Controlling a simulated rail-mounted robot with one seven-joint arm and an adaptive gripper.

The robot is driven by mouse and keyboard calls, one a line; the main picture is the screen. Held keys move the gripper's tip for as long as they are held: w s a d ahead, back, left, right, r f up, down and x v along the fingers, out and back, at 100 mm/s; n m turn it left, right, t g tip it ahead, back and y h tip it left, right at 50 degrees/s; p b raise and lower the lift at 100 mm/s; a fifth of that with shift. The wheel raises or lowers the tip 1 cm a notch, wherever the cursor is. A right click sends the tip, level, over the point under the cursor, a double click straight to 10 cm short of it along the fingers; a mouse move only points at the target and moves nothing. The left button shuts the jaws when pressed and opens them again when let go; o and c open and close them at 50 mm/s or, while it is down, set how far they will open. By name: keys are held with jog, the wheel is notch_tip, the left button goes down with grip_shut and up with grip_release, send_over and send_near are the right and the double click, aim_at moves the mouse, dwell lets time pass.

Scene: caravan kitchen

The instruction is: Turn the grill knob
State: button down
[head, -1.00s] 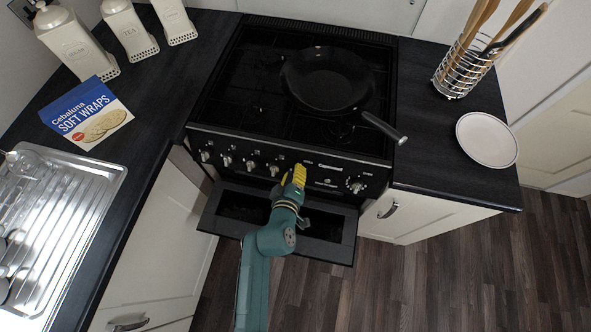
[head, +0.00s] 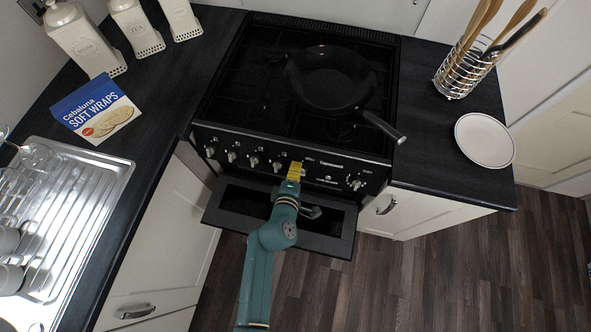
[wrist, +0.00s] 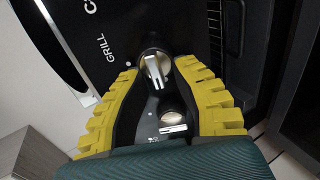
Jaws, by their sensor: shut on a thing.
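The black cooker (head: 245,145) has a row of silver knobs along its front panel. The grill knob (wrist: 157,68) is a round silver knob next to the white word GRILL in the wrist view. Its raised bar runs nearly up and down there, slightly tilted. My gripper (head: 294,167) is at the panel in the head view and covers most of this knob. In the wrist view the yellow fingertips of my gripper (wrist: 156,70) are on either side of the knob, shut on it. A second knob (wrist: 172,120) lies between the fingers, nearer the palm.
A door flap (head: 225,219) stands open below the panel, under my arm. A frying pan (head: 330,82) sits on the hob with its handle over the front right. A soft wraps packet (head: 97,108) lies on the left worktop, a white plate (head: 485,140) on the right.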

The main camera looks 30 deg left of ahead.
jog(key=shift+s+f, duration=0.1)
jog(key=shift+f, duration=0.15)
jog(key=c, duration=1.2)
grip_release()
jog(key=o, duration=0.5)
jog(key=shift+r, duration=0.2)
jog(key=v, duration=1.1)
jog(key=shift+s+r, duration=0.2)
jog(key=shift+s, duration=0.15)
jog(key=shift+d, duration=0.15)
